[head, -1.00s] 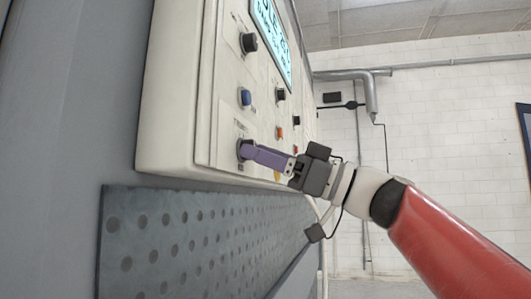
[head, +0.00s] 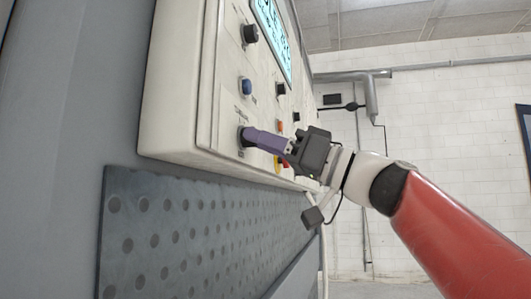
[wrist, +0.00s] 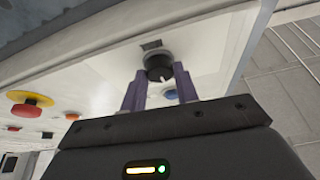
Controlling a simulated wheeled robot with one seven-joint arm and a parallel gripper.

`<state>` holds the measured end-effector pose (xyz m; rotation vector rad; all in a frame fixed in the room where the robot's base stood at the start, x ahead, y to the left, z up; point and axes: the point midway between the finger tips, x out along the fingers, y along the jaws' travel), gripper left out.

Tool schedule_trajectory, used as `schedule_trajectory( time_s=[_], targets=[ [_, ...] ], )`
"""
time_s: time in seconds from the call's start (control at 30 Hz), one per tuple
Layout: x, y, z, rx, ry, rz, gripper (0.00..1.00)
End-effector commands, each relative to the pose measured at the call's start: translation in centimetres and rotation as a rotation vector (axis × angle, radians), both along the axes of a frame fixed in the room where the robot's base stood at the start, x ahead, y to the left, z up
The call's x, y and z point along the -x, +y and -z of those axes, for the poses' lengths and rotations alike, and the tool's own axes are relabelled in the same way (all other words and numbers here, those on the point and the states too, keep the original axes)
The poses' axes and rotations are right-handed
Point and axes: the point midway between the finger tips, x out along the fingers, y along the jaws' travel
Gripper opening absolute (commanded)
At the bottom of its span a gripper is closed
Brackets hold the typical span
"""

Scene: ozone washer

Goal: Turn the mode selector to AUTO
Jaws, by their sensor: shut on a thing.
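The mode selector is a round black knob (head: 242,136) at the lower left of the pale control panel in the head view. In the wrist view the selector (wrist: 157,64) sits between the purple fingers, with a light mark on its face. My gripper (head: 248,137) has its purple fingers shut on the selector. In the wrist view, my gripper (wrist: 160,80) is rolled relative to the panel. The fingers partly cover the knob in the head view, and the labels around it are too small to read, so its setting cannot be told.
A red emergency button on yellow (wrist: 27,104) is at the left in the wrist view. A perforated grey plate (head: 190,235) lies below the panel.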

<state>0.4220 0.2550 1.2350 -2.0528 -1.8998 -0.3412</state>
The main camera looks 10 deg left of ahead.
Motion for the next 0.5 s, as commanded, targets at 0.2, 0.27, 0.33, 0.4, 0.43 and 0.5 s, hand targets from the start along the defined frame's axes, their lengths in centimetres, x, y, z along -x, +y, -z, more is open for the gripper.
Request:
schedule_trajectory(
  time_s=[0.2, 0.27, 0.33, 0.4, 0.43, 0.5],
  targets=[
    [0.22, 0.01, 0.14, -0.014, 0.17, 0.001, 0.07],
    [0.27, 0.05, 0.09, -0.016, 0.215, 0.001, 0.07],
    [0.32, 0.05, 0.02, -0.021, 0.263, 0.0, 0.07],
    [0.35, 0.03, -0.02, -0.023, 0.305, 0.001, 0.07],
    [0.36, 0.04, -0.04, -0.024, 0.322, 0.0, 0.07],
    [0.35, 0.03, -0.07, -0.027, 0.357, 0.001, 0.07]
  ],
)
